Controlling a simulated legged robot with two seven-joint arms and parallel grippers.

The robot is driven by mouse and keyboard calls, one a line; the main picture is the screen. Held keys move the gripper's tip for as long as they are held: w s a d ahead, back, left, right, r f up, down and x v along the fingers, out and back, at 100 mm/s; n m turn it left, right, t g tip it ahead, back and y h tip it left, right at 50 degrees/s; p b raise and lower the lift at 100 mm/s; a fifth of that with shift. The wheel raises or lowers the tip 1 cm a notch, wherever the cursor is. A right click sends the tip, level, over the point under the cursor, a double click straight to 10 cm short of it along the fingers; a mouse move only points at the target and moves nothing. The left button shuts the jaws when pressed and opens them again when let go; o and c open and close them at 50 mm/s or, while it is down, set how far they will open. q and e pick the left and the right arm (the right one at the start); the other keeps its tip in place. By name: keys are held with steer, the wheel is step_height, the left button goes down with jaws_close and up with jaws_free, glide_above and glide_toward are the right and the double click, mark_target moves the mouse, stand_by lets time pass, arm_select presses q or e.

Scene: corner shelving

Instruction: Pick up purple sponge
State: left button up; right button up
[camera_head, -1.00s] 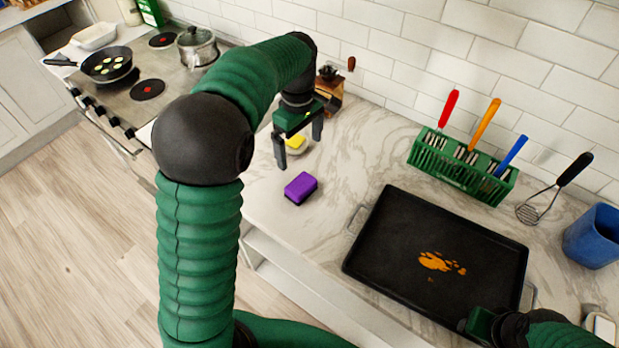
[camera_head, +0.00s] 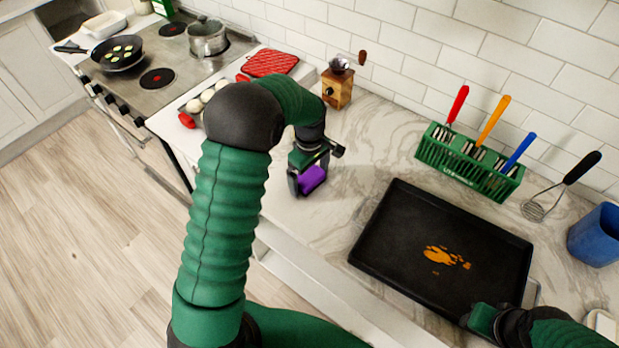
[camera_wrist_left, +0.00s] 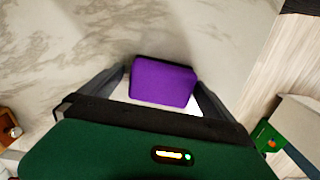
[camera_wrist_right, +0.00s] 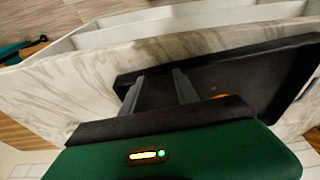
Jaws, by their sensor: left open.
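The purple sponge (camera_head: 313,179) lies on the marble counter near its front edge, left of the black tray. My left gripper (camera_head: 311,184) is open around it, with one finger on each side. In the left wrist view the purple sponge (camera_wrist_left: 163,82) sits between the two spread fingers; I cannot tell whether they touch it. My right gripper (camera_head: 480,319) is at the tray's front right corner; in the right wrist view its fingers (camera_wrist_right: 158,76) are apart with nothing between them.
The black tray (camera_head: 400,215) with orange stains lies right of the sponge. A blue container (camera_head: 597,235) stands at the right. Bare counter lies between sponge and tray.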

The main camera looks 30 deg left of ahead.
mark_target(307, 180)
arm_select(q)
steer(key=shift+s+r, duration=0.15)
steer(key=c, duration=0.9)
arm_select(e)
steer(key=shift+s, duration=0.1)
arm_select(q)
steer(key=c, duration=0.5)
steer(key=shift+o, duration=0.2)
arm_select(e)
steer(key=shift+r, duration=0.1)
